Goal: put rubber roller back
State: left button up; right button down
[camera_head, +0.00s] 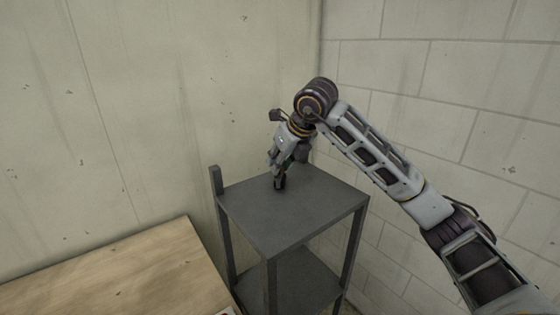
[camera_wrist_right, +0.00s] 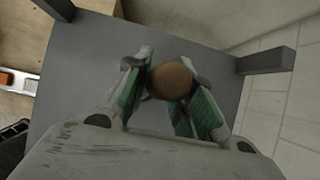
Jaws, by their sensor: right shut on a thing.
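My right gripper (camera_head: 280,180) points down at the top of a dark grey metal shelf stand (camera_head: 300,215), near its back corner. In the right wrist view the right gripper (camera_wrist_right: 168,85) is shut on the rubber roller (camera_wrist_right: 172,80), whose round brown end shows between the green-padded fingers. In the head view the roller is a small dark shape at the fingertips, at or just above the stand's top; I cannot tell whether it touches. My left gripper is not in view.
A wooden table (camera_head: 130,275) stands at the lower left beside the stand. A plain panel wall (camera_head: 130,110) is behind and a block wall (camera_head: 470,110) is at the right. Short posts rise at the stand's corners. The rest of its top is clear.

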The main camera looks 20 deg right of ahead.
jog(key=shift+f, duration=0.15)
jog(key=c, duration=1.2)
grip_release()
jog(key=b+v, duration=0.1)
jog(key=v, duration=1.1)
jog(key=shift+b, duration=0.35)
